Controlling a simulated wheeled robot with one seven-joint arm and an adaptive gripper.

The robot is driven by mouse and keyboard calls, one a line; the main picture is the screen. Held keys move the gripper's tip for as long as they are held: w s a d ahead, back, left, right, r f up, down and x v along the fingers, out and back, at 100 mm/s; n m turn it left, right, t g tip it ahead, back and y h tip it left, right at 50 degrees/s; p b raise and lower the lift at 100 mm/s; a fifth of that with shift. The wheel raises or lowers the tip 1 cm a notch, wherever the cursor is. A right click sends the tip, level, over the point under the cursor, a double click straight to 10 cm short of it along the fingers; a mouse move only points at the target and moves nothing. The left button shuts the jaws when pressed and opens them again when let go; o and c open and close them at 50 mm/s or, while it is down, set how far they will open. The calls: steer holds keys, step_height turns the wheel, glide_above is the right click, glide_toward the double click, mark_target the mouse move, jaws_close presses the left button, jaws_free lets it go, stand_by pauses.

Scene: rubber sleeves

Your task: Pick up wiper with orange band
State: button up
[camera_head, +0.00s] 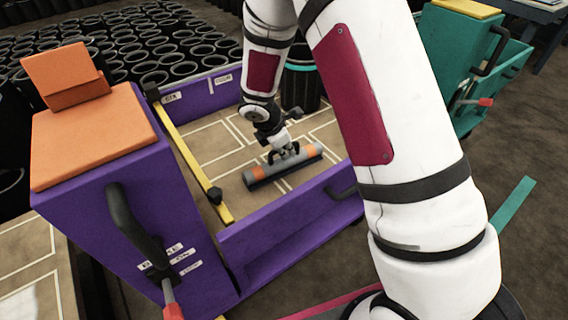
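The wiper with orange band (268,170) is a grey roller-like bar with orange bands near its ends and a dark strip along its lower front edge. It lies at a slant on the tan, white-lined floor of the purple tray (290,225). My gripper (285,153) points down at the middle of the wiper, from above and behind it. The dark fingers overlap the wiper's dark middle part in the picture. They are too small to tell whether they are open or closed around it, or whether they touch it.
A yellow bar (188,155) runs along the tray's left side. A purple cabinet with an orange top (95,140) stands at left. A black bin with a teal band (301,82) stands behind the tray. Green boxes (455,60) are at right; many black sleeves (150,45) fill the back left.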

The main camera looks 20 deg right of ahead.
jaws_close()
step_height(320, 180, up, 10)
steer(key=p, duration=0.4)
stand_by(0.4)
